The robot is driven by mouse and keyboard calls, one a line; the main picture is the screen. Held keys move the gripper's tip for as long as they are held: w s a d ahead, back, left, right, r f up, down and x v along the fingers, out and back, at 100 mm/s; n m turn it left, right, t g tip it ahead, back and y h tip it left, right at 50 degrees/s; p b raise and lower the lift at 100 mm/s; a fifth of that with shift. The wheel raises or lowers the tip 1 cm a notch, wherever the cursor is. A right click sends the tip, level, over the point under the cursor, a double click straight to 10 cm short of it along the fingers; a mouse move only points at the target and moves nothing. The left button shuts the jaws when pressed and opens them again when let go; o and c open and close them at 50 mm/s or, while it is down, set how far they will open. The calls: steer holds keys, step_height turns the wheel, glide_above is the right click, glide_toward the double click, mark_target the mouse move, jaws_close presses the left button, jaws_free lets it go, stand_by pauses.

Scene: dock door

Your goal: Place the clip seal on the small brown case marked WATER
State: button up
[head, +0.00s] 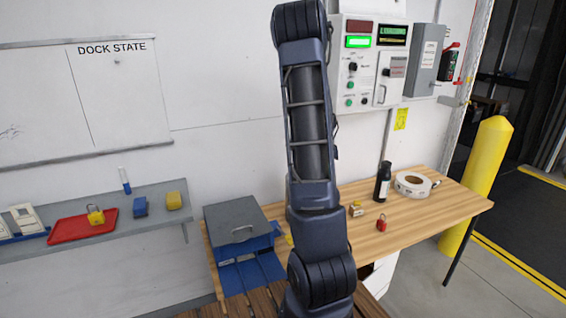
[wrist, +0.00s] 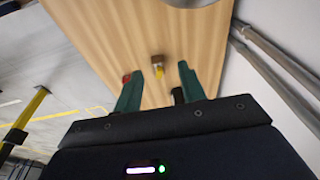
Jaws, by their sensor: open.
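A small brown case (head: 356,209) stands on the wooden table in the head view; no marking on it is readable. In the wrist view a small brown block (wrist: 157,59), which looks like this case, lies ahead of my fingertips. A small yellow piece (wrist: 158,71) shows at its near side; I cannot tell whether it is the clip seal or part of the case. My gripper (wrist: 159,86) is open, its two green fingers wide apart, with nothing seen held between them. It does not show in the head view.
A red padlock (head: 381,223), a dark bottle (head: 383,184) and a tape roll (head: 413,184) stand on the table (head: 440,208). A grey-blue box (head: 238,228) is at left. The shelf holds a red tray (head: 70,232) with a yellow padlock (head: 96,216).

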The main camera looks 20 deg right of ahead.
steer(key=s+a+r+n, duration=0.1)
steer(key=a+r, duration=0.1)
steer(key=a, duration=0.1)
steer(key=s+a+r+n+t+y, duration=0.1)
steer(key=a+r+n, duration=0.1)
steer(key=a+r, duration=0.1)
steer(key=a+r+n, duration=0.1)
steer(key=a+r, duration=0.2)
steer(key=a, duration=0.1)
steer(key=shift+s+a+r, duration=0.2)
steer(key=shift+s+a, duration=0.2)
steer(key=s+a+r+n+t, duration=0.1)
steer(key=s+a+r+n, duration=0.3)
steer(key=s+a, duration=0.3)
steer(key=s+a+r+n+t, duration=0.1)
steer(key=s+a+r+n, duration=0.3)
steer(key=s+a, duration=0.3)
steer(key=s+a+r+n+t+y, duration=0.1)
steer(key=s+a+r+n, duration=0.3)
steer(key=s+a+n, duration=0.2)
steer(key=shift+s+a+r, duration=0.2)
steer(key=shift+s+a, duration=0.75)
steer(key=shift+s, duration=0.15)
